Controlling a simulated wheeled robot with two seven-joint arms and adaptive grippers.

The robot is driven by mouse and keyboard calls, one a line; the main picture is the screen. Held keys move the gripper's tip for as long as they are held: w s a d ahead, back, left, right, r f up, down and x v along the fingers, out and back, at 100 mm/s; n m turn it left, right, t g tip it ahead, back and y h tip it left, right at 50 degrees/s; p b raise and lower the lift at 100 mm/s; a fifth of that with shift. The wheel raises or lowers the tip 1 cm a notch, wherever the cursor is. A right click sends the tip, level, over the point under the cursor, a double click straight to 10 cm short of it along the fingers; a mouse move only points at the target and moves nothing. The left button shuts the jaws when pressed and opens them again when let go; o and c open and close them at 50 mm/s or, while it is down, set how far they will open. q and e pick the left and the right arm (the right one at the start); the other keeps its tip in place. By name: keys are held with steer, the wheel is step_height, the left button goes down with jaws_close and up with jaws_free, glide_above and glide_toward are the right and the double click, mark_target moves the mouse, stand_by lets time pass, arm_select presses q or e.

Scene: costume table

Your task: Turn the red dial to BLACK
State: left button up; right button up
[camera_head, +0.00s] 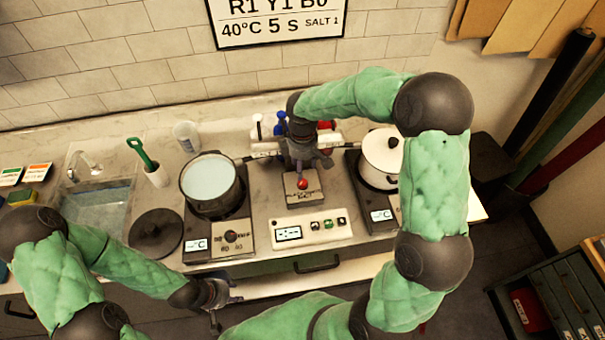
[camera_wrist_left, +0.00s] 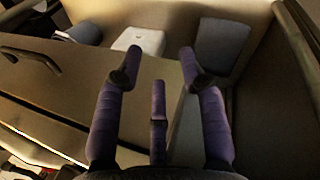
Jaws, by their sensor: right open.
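A small red knob, which looks like the red dial (camera_head: 302,184), sits on a square grey plate (camera_head: 304,198) in the middle of the counter. Its setting and any lettering are too small to read. My right gripper (camera_head: 304,163) hangs open just above and behind the red knob, pointing down. I cannot tell whether its fingertips touch it. My left gripper (camera_head: 215,302) is low at the counter's front edge, away from the dial. In the left wrist view its purple fingers (camera_wrist_left: 158,68) are spread apart and empty.
A pot of pale liquid (camera_head: 210,183) stands on the left hotplate and a white lidded pot (camera_head: 382,155) on the right one. A white panel with small buttons (camera_head: 311,230) lies in front of the plate. A dark lid (camera_head: 156,232) lies at left.

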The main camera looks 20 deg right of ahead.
steer(key=shift+r, duration=2)
